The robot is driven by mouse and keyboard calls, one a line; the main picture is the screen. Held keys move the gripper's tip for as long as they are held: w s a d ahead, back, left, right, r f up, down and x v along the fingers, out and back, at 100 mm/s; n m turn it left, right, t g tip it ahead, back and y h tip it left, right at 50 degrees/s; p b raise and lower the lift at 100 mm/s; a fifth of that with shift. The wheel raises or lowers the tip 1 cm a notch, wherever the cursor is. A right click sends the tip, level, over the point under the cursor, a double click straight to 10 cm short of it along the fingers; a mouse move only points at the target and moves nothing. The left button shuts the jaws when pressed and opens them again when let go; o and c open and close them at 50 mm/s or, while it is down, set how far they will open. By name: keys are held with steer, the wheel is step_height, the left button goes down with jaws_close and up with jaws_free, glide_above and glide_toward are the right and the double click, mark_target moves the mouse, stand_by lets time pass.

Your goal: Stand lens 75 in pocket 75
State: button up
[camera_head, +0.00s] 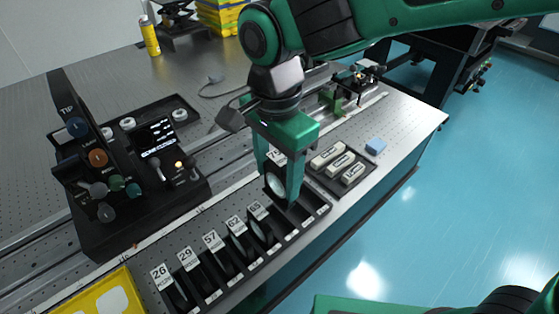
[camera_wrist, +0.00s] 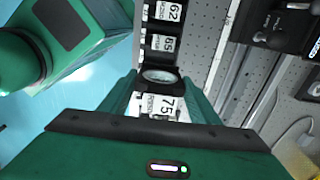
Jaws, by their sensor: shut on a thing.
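The glass also shows between the fingers in the wrist view (camera_wrist: 158,76). The rack has a row of pockets, with tags 26, 29, 57, 62 and 65 left of my gripper. I cannot tell whether the mount's lower edge is inside a pocket.
A black tray with three white labelled blocks (camera_head: 341,164) sits right of the rack, with a blue block (camera_head: 375,146) beyond. A black control panel (camera_head: 130,170) stands at left. A yellow box (camera_head: 97,299) is at the lower left. The 65 tag (camera_wrist: 163,43) is close by the held lens.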

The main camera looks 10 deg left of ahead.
mark_target(278, 199)
steer(key=shift+f, duration=5.35)
steer(key=shift+f, duration=0.15)
steer(key=o, duration=1.3)
steer(key=shift+c, duration=0.2)
steer(key=shift+r, duration=4.95)
